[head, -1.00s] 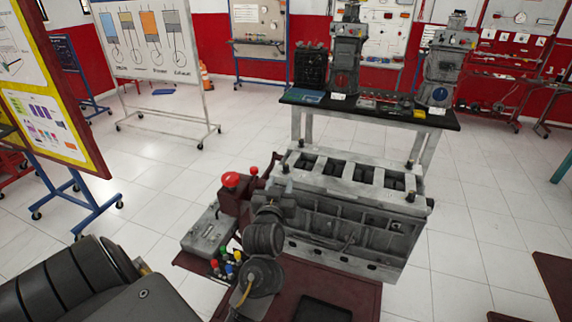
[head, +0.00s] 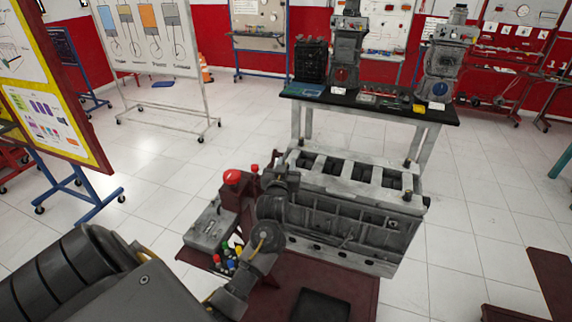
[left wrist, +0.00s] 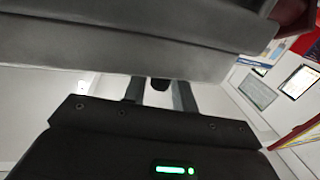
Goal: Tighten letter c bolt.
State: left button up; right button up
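The grey engine block (head: 350,215) stands on a dark red stand (head: 340,277) in the head view. Dark bolts stand on its top, two at the right end, the near one (head: 407,195) and the far one (head: 407,164), and one at the far left (head: 301,143). No letters are readable. My left gripper (head: 288,165) is at the block's near left corner; its fingers are hard to make out there. In the left wrist view its two fingers (left wrist: 160,94) are apart, with a small dark round end (left wrist: 160,83) showing between them, possibly a bolt. Contact cannot be told. My right gripper is out of view.
A grey control box (head: 208,228) and a red knob (head: 233,177) sit left of my left gripper, with coloured knobs (head: 228,262) below. A black-topped table (head: 370,103) with engine models stands behind the block.

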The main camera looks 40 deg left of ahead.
pick_arm(q)
grip_shut()
